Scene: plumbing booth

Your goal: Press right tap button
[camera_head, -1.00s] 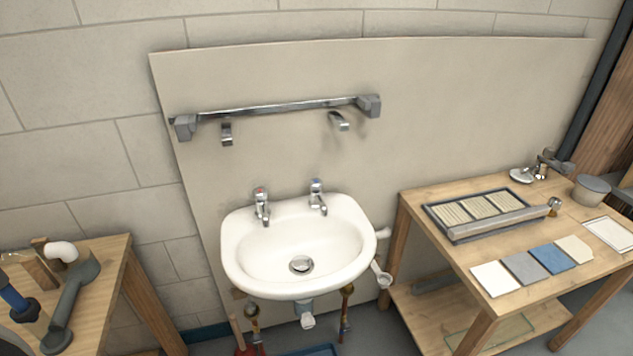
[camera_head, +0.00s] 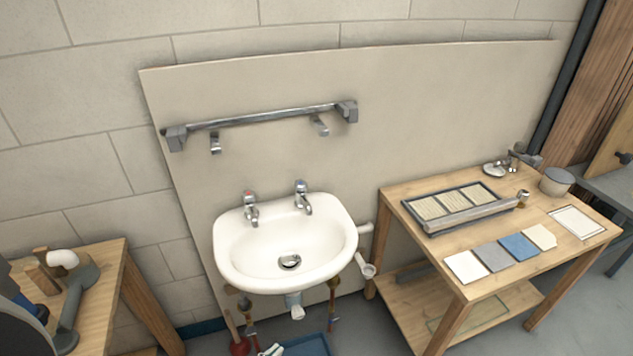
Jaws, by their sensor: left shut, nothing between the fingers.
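The white washbasin (camera_head: 228,262) is fixed to the beige wall panel. Two chrome taps stand on its back rim. The right tap (camera_head: 302,197) has its button on top and its spout toward the bowl. The left tap (camera_head: 250,208) has a reddish mark on top. My left gripper (camera_head: 14,312) shows only as a dark rounded shape cut by the lower left edge, shut and empty, far from the taps; its fingertips cannot be made out. My right gripper is not in view.
A metal rail (camera_head: 260,117) with brackets is on the panel above the taps. A wooden bench (camera_head: 400,195) with tile samples stands right of the basin. Another wooden bench (camera_head: 110,262) with pipe parts stands left. The space above the basin is clear.

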